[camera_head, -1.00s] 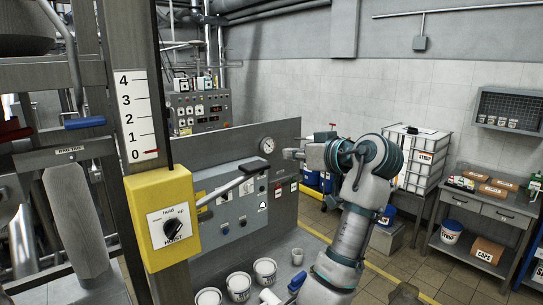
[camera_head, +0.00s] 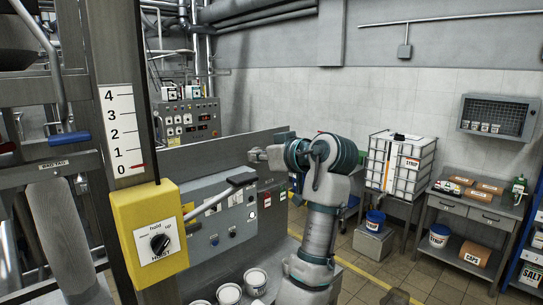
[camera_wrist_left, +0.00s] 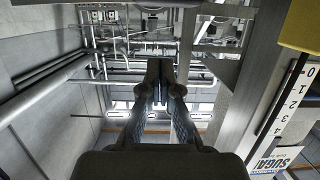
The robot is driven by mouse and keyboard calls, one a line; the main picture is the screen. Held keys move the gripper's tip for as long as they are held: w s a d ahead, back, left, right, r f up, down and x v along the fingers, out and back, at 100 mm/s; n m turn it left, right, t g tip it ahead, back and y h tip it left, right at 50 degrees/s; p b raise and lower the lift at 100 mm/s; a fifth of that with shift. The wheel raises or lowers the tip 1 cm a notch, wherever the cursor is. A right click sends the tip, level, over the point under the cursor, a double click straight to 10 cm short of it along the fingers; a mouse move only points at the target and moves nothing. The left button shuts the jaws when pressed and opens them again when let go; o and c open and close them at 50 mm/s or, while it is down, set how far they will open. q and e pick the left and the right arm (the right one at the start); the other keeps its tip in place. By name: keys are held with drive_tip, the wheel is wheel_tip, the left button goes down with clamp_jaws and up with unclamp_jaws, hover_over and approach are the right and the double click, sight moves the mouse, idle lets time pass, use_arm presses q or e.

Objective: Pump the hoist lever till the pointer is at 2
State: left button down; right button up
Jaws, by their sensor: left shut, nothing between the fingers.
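The hoist lever (camera_head: 215,196) is a grey bar with a black grip. It slants up and right from the yellow hoist box (camera_head: 150,262). The box's black selector knob (camera_head: 160,243) seems turned to the upper right, toward "up". On the white scale (camera_head: 121,110), numbered 0 to 4, the red pointer (camera_head: 137,166) is near 0. My left gripper (camera_head: 255,155) is shut and empty, just above and right of the lever's grip in the picture; I see no contact. Its closed fingers (camera_wrist_left: 165,75) show in the left wrist view, the scale (camera_wrist_left: 291,100) to their right.
A grey control panel (camera_head: 215,212) with buttons stands behind the lever. White tubs (camera_head: 255,280) stand below it. A blue-handled bar (camera_head: 68,138) is left of the scale. A workbench (camera_head: 470,212) and a caged white tank (camera_head: 398,165) are farther right.

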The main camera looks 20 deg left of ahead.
sight(247, 179)
use_arm(q)
drive_tip(key=x, duration=0.4)
drive_tip(key=shift+a+p, duration=0.1)
drive_tip(key=shift+p, duration=0.2)
wheel_tip(247, 179, down, 3)
drive_tip(key=shift+r, duration=0.1)
drive_tip(key=shift+f, duration=0.45)
drive_tip(key=shift+d, duration=0.45)
drive_tip(key=shift+s, duration=0.1)
